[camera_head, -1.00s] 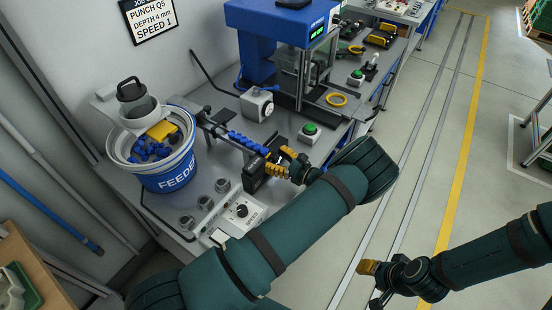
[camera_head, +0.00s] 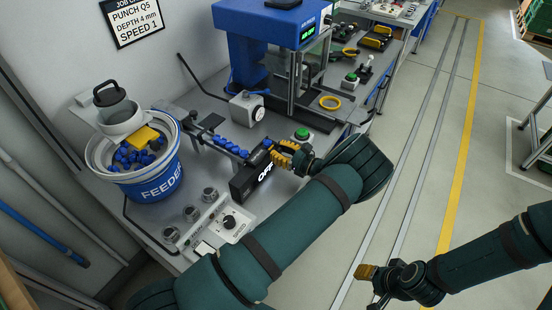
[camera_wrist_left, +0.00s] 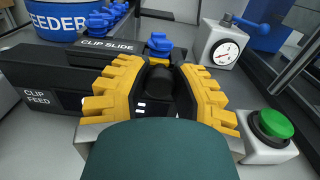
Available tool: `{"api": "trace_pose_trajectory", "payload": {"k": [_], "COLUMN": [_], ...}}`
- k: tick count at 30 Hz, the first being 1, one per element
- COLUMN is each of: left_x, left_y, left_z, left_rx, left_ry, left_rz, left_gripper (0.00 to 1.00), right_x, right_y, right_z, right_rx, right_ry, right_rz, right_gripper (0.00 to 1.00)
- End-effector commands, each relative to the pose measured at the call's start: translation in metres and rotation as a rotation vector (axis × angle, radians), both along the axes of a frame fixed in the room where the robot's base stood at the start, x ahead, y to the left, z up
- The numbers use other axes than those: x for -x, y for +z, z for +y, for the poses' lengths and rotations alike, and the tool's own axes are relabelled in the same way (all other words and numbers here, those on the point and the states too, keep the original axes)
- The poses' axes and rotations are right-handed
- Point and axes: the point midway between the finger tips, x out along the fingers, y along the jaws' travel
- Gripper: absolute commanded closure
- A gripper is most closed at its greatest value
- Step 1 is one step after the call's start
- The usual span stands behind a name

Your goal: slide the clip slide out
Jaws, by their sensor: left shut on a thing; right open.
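The clip slide (camera_wrist_left: 105,46) is a black bar with a white label in the left wrist view. A blue clip (camera_wrist_left: 159,43) sits at its right end. My left gripper (camera_head: 283,156) has its yellow fingers shut around a short black knob (camera_wrist_left: 160,84) at the slide's end; the fingers hide part of it. The black clip feed box (camera_wrist_left: 45,98) is left of the fingers. In the head view this box (camera_head: 243,187) shows OFF. My right gripper (camera_head: 372,286) is open and empty at the lower right, away from the bench.
The feeder bucket (camera_head: 150,180) with blue clips stands left. A row of blue clips (camera_head: 225,143) runs toward my left gripper. A green button (camera_head: 302,133), a dial box (camera_head: 247,107) and the blue press (camera_head: 262,25) are nearby. A knob panel (camera_head: 229,222) lies in front.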

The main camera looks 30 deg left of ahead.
Motion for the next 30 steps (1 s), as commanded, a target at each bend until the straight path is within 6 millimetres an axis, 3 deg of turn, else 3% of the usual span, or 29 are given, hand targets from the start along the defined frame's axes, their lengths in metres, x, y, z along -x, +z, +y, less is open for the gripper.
{"api": "trace_pose_trajectory", "payload": {"k": [8, 9, 12, 23, 30], "left_x": [-0.007, -0.007, -0.007, -0.004, 0.0], "left_y": [0.003, 0.003, 0.003, 0.002, 0.001], "left_z": [-0.003, -0.003, -0.003, -0.006, -0.041], "left_rx": [0.004, 0.004, 0.004, 0.005, 0.006], "left_ry": [-0.017, -0.017, -0.017, -0.013, -0.017], "left_rz": [-0.008, -0.008, -0.008, -0.005, -0.006], "left_gripper": [1.0, 0.7, 0.42, 0.42, 0.42], "right_x": [0.0, 0.0, 0.0, 0.0, 0.0], "right_y": [0.0, 0.0, 0.001, 0.001, 0.0], "right_z": [0.0, 0.0, 0.0, 0.0, 0.0], "right_rx": [0.0, 0.0, 0.0, -0.001, 0.0], "right_ry": [0.001, 0.001, 0.001, 0.002, 0.001], "right_rz": [0.001, 0.0, 0.0, -0.001, 0.0], "right_gripper": [0.53, 0.53, 0.53, 0.53, 0.53]}}
